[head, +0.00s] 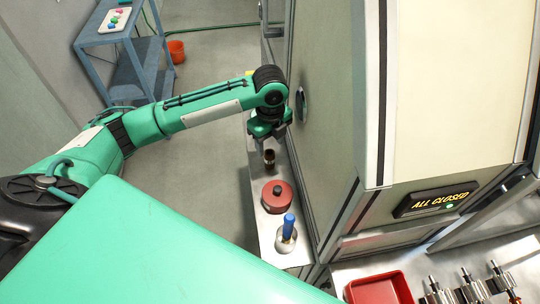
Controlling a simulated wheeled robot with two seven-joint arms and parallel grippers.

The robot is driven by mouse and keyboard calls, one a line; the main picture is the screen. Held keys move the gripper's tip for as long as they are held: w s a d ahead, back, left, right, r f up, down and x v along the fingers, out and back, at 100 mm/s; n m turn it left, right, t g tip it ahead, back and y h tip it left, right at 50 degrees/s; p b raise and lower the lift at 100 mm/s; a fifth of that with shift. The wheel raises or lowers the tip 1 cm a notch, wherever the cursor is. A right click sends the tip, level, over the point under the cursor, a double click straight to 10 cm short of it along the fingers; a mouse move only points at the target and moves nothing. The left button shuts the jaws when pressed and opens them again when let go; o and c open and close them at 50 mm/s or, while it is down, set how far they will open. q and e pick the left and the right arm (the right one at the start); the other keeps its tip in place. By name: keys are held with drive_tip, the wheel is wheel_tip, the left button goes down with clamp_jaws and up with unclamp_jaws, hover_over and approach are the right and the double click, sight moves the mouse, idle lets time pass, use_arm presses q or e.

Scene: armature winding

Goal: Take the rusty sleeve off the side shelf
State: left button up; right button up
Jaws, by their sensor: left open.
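The rusty sleeve (269,159) is a small dark brown cylinder standing upright on the narrow metal side shelf (262,222), along the left side of the big cabinet. My left gripper (265,140) points down at the shelf just behind and above the sleeve in the head view. It is open, and nothing shows between its fingers. The sleeve's upper end lies close to the fingers; I cannot tell whether they touch. My right gripper is not in view.
A red round pot (277,198) and a blue-handled tool (288,228) stand nearer on the same shelf. The cabinet wall (335,110) rises close on the right. A red tray (378,289) and several metal armatures (470,287) lie lower right. A blue cart (135,75) stands back left.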

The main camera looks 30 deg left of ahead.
sight(269, 152)
use_arm(q)
drive_tip(key=shift+w+f, duration=0.1)
drive_tip(key=shift+f, duration=0.6)
drive_tip(key=shift+w+f, duration=0.15)
drive_tip(key=shift+f, duration=0.2)
drive_tip(key=shift+f+p, duration=0.45)
drive_tip(key=shift+p, duration=0.1)
drive_tip(key=f, duration=0.1)
drive_tip(key=f+p, duration=0.1)
drive_tip(key=f, duration=0.1)
drive_tip(key=shift+a+f+p, duration=0.15)
drive_tip(key=shift+a+p, duration=0.15)
drive_tip(key=shift+p, duration=0.1)
drive_tip(key=shift+f, duration=0.6)
drive_tip(key=c, duration=1)
drive_tip(key=shift+c, duration=0.3)
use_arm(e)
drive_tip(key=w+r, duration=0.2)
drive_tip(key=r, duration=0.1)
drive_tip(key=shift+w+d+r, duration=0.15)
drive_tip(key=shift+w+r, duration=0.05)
